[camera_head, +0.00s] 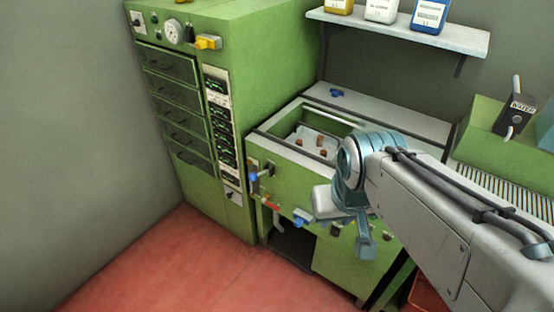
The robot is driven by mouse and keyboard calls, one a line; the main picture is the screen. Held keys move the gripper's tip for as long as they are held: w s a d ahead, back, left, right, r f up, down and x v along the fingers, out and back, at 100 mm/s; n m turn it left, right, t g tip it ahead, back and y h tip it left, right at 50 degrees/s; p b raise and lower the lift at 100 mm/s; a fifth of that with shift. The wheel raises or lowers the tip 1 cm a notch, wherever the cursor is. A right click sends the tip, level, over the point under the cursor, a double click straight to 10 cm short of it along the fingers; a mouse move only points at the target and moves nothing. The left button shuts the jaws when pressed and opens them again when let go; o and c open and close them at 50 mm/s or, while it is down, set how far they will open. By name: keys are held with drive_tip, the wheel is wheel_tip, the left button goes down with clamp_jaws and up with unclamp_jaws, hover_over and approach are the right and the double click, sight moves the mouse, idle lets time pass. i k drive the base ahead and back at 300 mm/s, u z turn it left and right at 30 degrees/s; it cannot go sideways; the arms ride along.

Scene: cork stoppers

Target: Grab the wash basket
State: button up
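What looks like the wash basket (308,131) is a pale, shallow container inside the open green tank (265,128). A few brown cork stoppers (321,153) lie in it. My arm reaches in from the lower right, and its blue-grey joints cover the tank's right front. What seems to be my gripper (365,246) hangs below the wrist, in front of the tank's front panel and outside the tank. It is apart from the basket. Its fingers are too unclear to show whether they are open or shut.
A tall green cabinet (185,110) with drawers and gauges stands left of the tank. A wall shelf (400,30) with several bottles hangs above. A green unit with a slatted surface (500,185) is at right. A red crate (426,297) shows low right. Red floor is clear at front left.

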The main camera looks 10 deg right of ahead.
sight(308, 134)
drive_tip(key=u, duration=4.1)
drive_tip(key=i, duration=0.1)
drive_tip(key=z, duration=3.15)
drive_tip(key=i, duration=0.95)
drive_tip(key=z, duration=1.1)
drive_tip(key=i, duration=0.75)
drive_tip(key=z, duration=0.85)
